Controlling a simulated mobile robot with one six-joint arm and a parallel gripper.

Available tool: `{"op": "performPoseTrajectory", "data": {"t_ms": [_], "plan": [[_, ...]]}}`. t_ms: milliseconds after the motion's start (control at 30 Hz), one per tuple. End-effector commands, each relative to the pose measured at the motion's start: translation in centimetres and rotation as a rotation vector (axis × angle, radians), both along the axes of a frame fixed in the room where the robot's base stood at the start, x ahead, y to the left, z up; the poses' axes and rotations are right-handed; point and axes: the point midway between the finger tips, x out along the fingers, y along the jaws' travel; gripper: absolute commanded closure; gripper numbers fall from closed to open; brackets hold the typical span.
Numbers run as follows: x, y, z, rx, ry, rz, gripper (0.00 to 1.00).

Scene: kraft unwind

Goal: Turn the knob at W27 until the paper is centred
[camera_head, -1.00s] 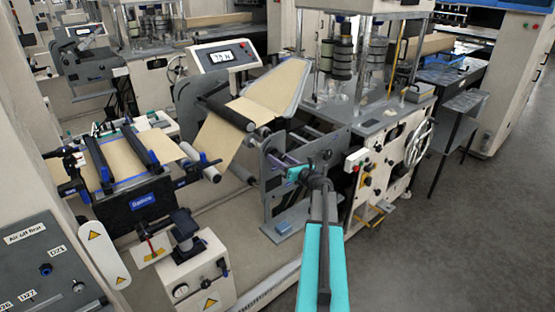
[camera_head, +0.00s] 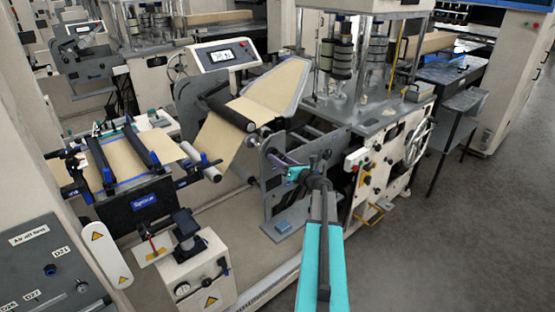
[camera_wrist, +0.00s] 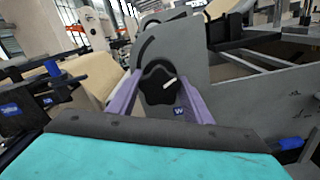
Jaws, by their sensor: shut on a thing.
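In the wrist view a black lobed knob (camera_wrist: 158,85) with a white pointer mark sits on a grey plate, between the two purple fingers of my gripper (camera_wrist: 160,100). The fingers are shut on the knob. In the head view my gripper (camera_head: 274,160) reaches the grey side plate (camera_head: 285,190) of the unwind stand, hiding the knob. Brown kraft paper (camera_head: 216,143) runs down over a dark roller and across the guide table (camera_head: 126,160) at left. I cannot tell whether it is centred.
A display (camera_head: 221,55) stands above the paper; its digits are too small to read. A grey panel (camera_head: 50,265) with knobs is at front left. A handwheel (camera_head: 418,142) is on the machine at right. The floor at right (camera_head: 450,250) is clear.

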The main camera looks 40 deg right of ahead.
Motion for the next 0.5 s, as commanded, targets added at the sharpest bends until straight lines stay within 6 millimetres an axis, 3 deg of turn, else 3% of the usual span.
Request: {"op": "performPoseTrajectory", "data": {"t_ms": [500], "plan": [[-0.03,0.03,0.02,0.118,-0.007,0.001,0.77]]}}
